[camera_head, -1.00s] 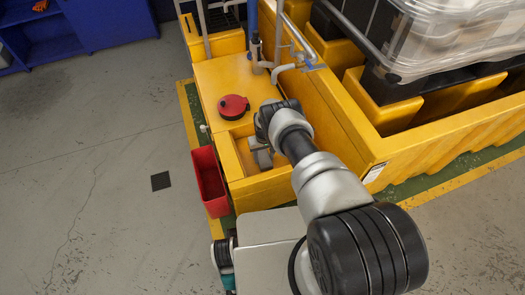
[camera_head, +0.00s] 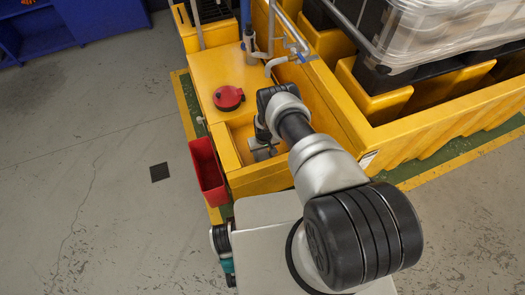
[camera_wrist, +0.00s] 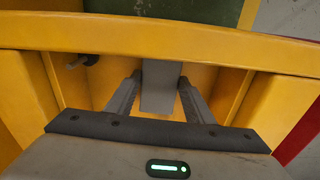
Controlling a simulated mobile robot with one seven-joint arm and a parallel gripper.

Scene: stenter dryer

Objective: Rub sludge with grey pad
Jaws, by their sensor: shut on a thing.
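My gripper (camera_wrist: 158,95) is shut on a grey block, which looks like the grey pad (camera_wrist: 160,88). The pad stands between the two fingers in the wrist view. In the head view my gripper (camera_head: 262,150) reaches down into the open yellow basin (camera_head: 228,150), and the pad itself is hard to make out there. I cannot tell whether the pad touches the basin's floor or wall. I cannot make out any sludge; my arm and gripper cover part of the basin.
A red cap (camera_head: 228,98) sits on the yellow deck (camera_head: 222,73) behind the basin. A red bin (camera_head: 207,171) is on the basin's left side. Grey pipes (camera_head: 291,45) rise behind, and a clear-covered unit (camera_head: 450,30) stands at right.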

